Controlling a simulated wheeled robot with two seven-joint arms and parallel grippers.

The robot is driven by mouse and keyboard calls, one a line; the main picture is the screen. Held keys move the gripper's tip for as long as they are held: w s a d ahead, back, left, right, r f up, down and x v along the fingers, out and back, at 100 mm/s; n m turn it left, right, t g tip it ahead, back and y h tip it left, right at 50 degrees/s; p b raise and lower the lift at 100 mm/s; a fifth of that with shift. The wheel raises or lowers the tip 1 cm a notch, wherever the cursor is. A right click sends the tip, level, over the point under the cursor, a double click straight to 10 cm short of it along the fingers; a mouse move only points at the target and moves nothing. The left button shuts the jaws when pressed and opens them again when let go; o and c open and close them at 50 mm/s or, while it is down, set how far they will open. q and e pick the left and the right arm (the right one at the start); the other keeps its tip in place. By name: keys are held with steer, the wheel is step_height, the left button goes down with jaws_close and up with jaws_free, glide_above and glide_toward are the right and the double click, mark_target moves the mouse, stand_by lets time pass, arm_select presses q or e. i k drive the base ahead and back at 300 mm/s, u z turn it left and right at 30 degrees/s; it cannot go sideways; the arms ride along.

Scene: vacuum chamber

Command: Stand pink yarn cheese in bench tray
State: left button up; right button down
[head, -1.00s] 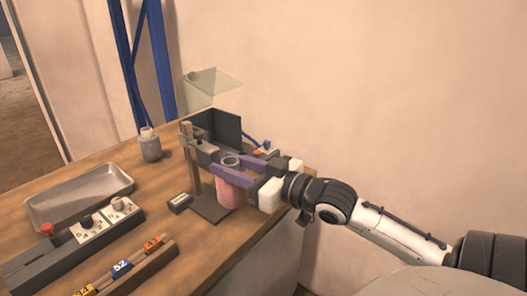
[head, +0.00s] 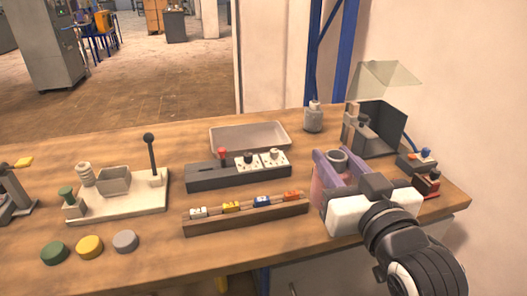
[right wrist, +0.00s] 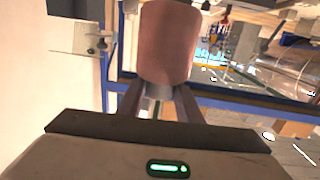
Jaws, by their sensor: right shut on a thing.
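The pink yarn cheese (head: 318,190) is a pink cylinder with a grey tube end at its top. My right gripper (head: 337,160) is shut on it, with its purple fingers on either side of the tube. The cheese is upright at the right part of the bench, partly hidden by the gripper. In the right wrist view the cheese (right wrist: 168,45) shows between and beyond the fingers. My left gripper is not in view.
A dark switch box (head: 215,178) lies in front of the tray. A wooden rack (head: 245,218) with numbered tags is nearer. A grey bottle (head: 314,120) stands right of the tray. A stand with a clear shield (head: 385,75) is at the back right.

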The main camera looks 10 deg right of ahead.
mark_target(267, 144)
steer(key=z, duration=0.05)
steer(key=k, duration=0.25)
steer(key=u, duration=0.95)
steer(key=i, duration=0.55)
steer(key=z, duration=0.15)
